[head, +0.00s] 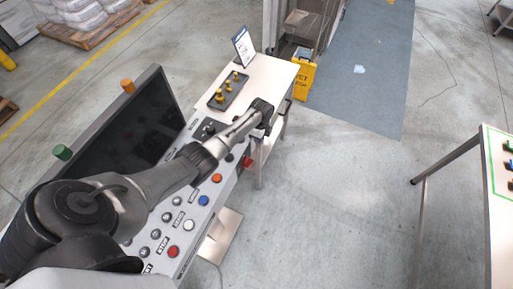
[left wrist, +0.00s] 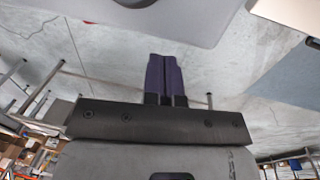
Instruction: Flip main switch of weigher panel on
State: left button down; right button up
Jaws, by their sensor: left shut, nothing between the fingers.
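The weigher panel (head: 166,231) is a grey sloped console at the left in the head view, with rows of coloured buttons and a dark screen (head: 125,130) behind. A small red part (head: 247,162), possibly the main switch, shows at its far right end; its setting is too small to tell. My left arm reaches across the panel and hides part of it. My left gripper (head: 262,106) is shut and empty, above the table end beyond the panel. In the left wrist view its dark fingers (left wrist: 165,78) are together, apart from the grey panel edge (left wrist: 130,12). My right gripper is out of view.
A white table (head: 278,74) adjoins the panel's far end, bearing a dark tray with brass weights (head: 228,92) and a sign (head: 243,46). A yellow floor sign (head: 302,78) stands behind. Open floor lies right, up to another table (head: 497,150).

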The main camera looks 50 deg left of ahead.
pick_arm(q)
jog(key=shift+w+a+r+b, duration=0.2)
jog(key=shift+w+r, duration=0.25)
jog(key=shift+r, duration=0.35)
jog(key=shift+w+a+r+b, duration=0.1)
jog(key=shift+w+a+r, duration=0.15)
jog(key=shift+w+r, duration=0.4)
jog(key=shift+w+a+r+b, duration=0.1)
jog(key=shift+w+a+r, duration=0.15)
jog(key=shift+r, duration=0.7)
